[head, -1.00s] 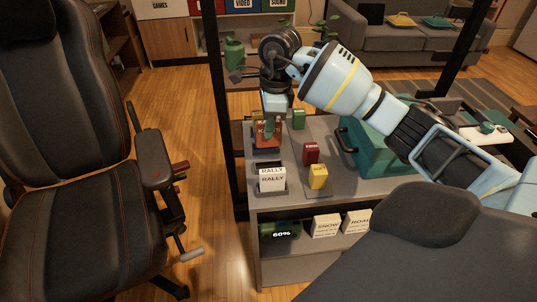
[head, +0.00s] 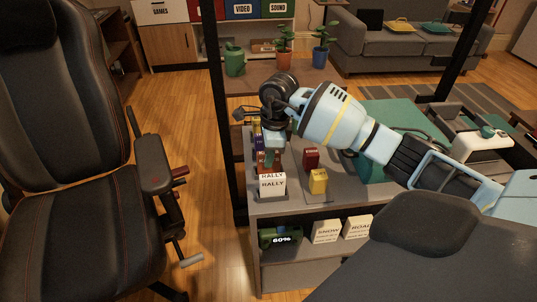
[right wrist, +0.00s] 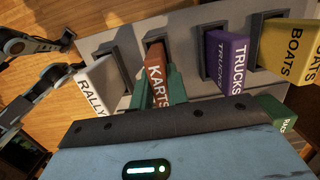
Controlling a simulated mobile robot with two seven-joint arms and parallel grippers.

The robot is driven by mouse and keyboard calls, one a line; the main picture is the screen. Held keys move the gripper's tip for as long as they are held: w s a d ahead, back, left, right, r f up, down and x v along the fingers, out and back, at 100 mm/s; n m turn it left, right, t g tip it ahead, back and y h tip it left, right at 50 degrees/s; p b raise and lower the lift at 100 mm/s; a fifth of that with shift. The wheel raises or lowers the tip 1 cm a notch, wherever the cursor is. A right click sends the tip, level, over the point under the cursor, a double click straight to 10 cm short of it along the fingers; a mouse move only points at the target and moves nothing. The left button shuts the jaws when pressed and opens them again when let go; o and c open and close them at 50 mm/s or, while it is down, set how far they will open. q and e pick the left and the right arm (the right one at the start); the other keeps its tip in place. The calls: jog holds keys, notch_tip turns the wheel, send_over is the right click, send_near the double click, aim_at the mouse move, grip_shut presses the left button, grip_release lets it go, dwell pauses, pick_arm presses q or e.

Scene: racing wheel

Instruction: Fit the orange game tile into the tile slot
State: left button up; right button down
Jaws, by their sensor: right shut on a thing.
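The orange game tile, lettered KARTS (right wrist: 157,78), is gripped between the green fingertips of my right gripper (right wrist: 158,92). In the right wrist view its far end overlaps the dark frame of the tile slot (right wrist: 153,41); I cannot tell how deep it sits. In the head view my right gripper (head: 268,158) points down just behind the white RALLY tile (head: 272,186), and the orange tile is mostly hidden. The RALLY tile stands in the slot to the left in the right wrist view (right wrist: 93,84). My left gripper is not in view.
A purple TRUCKS tile (right wrist: 226,60) and a yellow BOATS tile (right wrist: 284,48) stand close to the right in the right wrist view. A red tile (head: 311,158) and a yellow tile (head: 318,181) stand on the grey unit. A black chair (head: 70,200) is at left.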

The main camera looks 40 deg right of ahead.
jog(key=c, duration=1.8)
grip_release()
jog(key=shift+f, duration=0.15)
jog(key=o, duration=0.4)
jog(key=shift+o, duration=0.2)
notch_tip(320, 180, up, 12)
jog(key=d, duration=0.1)
jog(key=shift+s+p, duration=0.3)
jog(key=shift+s, duration=0.1)
jog(key=shift+d, duration=0.1)
